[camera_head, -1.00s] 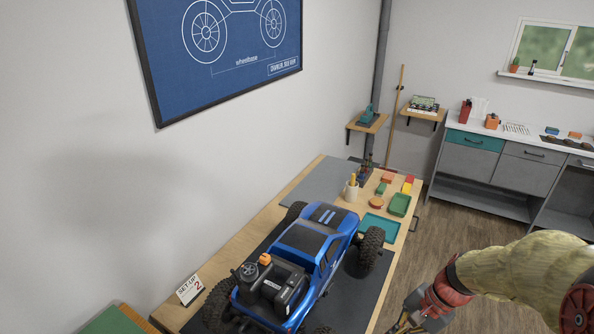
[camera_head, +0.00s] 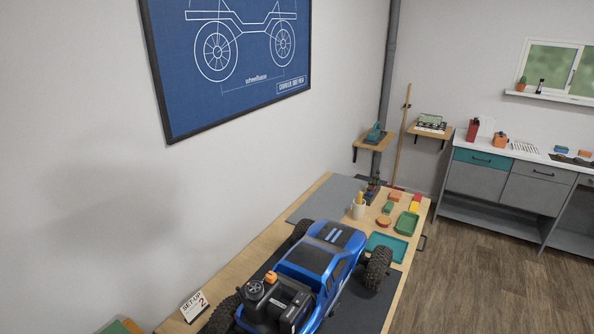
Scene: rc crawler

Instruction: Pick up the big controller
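A black controller (camera_head: 287,307) with a round wheel and an orange part appears to sit in the bed of the blue truck (camera_head: 313,257). The truck is a large RC crawler with black tyres, standing on the dark mat (camera_head: 362,310) on the wooden workbench. The bottom edge of the picture cuts off the rear of the truck. My gripper is not in view, so its state and its distance from the controller do not show.
A white sign (camera_head: 194,306) reading "SET-UP 2" stands left of the truck. Beyond the truck are a teal tray (camera_head: 386,247), a green tray (camera_head: 407,223), a cup (camera_head: 358,209) and small coloured items. The wall runs along the bench's left; open floor lies right.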

